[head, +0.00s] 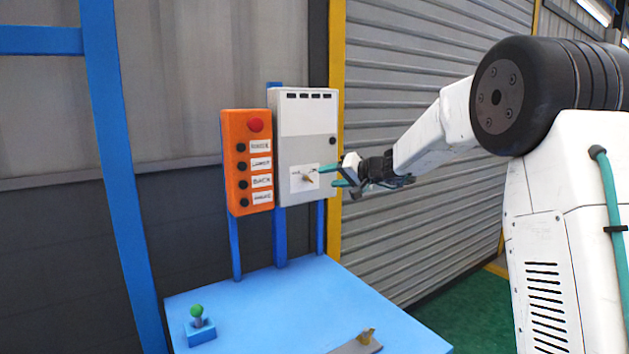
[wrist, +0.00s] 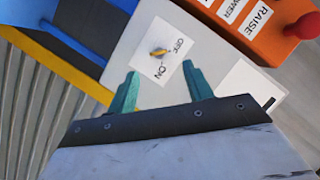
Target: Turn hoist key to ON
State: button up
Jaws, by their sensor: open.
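The hoist key (head: 307,178) is a small brass-coloured key on a white label plate low on the grey control box (head: 305,125). In the wrist view the key (wrist: 158,52) sits on the label (wrist: 170,68) between the words OFF and ON. Its exact pointing direction is hard to tell. My gripper (head: 327,176) is just to the right of the key in the head view, with teal fingers. In the wrist view the fingers (wrist: 160,82) are spread apart, aimed at the key, with nothing between them.
An orange pendant box (head: 247,165) with a red button (head: 255,125) and labelled black buttons hangs left of the grey box. A blue table (head: 290,295) below holds a green-knobbed lever (head: 197,312) and a grey piece (head: 357,345). A roller shutter (head: 415,90) stands behind.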

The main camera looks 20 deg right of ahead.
aim_at(308, 179)
jog(key=x, duration=0.8)
jog(key=shift+d, duration=0.25)
jog(key=shift+w, duration=0.15)
jog(key=c, duration=1)
